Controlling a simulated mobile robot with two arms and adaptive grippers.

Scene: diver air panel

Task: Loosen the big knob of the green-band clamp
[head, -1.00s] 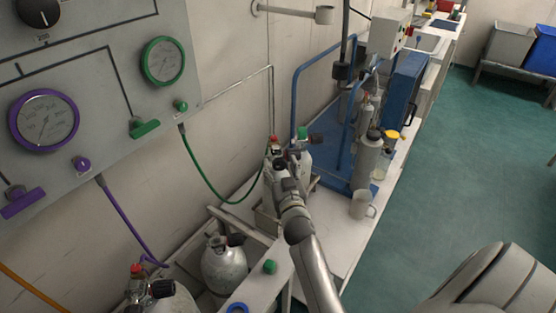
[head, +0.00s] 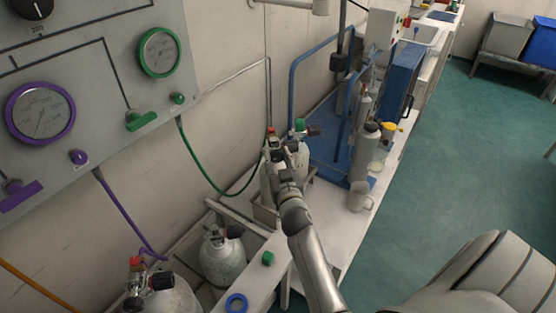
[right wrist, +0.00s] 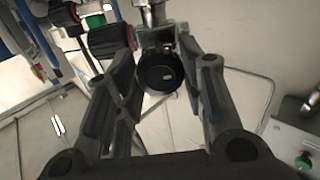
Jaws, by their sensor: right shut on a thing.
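In the right wrist view a round black knob (right wrist: 160,72) sits between the two fingers of my right gripper (right wrist: 162,80), which is shut on it. The knob is on a metal clamp body (right wrist: 155,35) above it. In the head view my right gripper (head: 281,160) is at the valve tops of the cylinders by the wall, where the green hose (head: 215,188) comes down from the panel. The gripper hides most of the clamp there, and I cannot make out its green band. My left gripper is not in view.
Close by are a green-capped cylinder (head: 300,126) and, in the wrist view, a black valve knob with red (right wrist: 108,40). A cylinder (head: 222,256) stands nearer. The green floor (head: 450,170) is clear.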

